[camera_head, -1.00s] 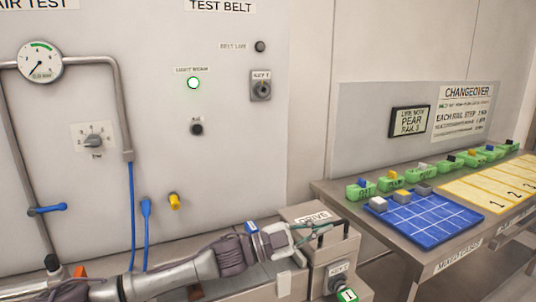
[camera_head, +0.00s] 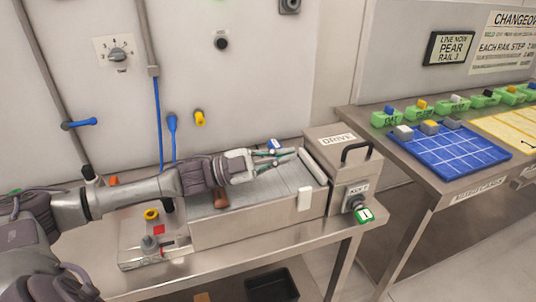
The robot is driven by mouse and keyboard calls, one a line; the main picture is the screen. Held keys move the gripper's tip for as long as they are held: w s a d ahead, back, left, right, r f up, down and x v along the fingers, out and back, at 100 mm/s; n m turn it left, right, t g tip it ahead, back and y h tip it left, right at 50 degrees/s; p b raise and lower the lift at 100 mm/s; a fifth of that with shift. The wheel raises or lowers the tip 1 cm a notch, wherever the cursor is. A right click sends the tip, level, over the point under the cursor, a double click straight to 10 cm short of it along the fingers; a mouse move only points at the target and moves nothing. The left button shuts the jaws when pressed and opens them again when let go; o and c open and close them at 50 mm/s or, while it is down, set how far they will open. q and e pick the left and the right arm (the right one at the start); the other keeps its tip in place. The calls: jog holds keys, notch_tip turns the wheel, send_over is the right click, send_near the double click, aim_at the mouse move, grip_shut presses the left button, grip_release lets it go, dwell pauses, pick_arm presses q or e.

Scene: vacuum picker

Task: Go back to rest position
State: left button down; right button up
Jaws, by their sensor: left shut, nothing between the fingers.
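My left gripper (camera_head: 283,155) reaches in from the left on its grey arm, over the belt unit (camera_head: 255,203) on the metal bench. Its slim fingers are shut, with nothing between them, and point right toward the drive box (camera_head: 340,168). They are apart from the box's black handle (camera_head: 356,149). A small blue item (camera_head: 274,143) shows just behind the fingers. My right gripper is not in view.
A key switch (camera_head: 355,201) with a green tag (camera_head: 364,215) is on the drive box front. A blue gridded mat (camera_head: 455,155) and several green bins lie on the right table (camera_head: 440,188). A dark bin (camera_head: 273,285) sits below the bench.

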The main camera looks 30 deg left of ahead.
pick_arm(q)
jog(key=shift+r+v, duration=0.2)
jog(key=shift+v, duration=0.7)
jog(key=shift+r+v, duration=0.2)
jog(key=shift+v, duration=0.65)
jog(key=shift+s+a+r, duration=0.1)
jog(key=shift+r, duration=0.05)
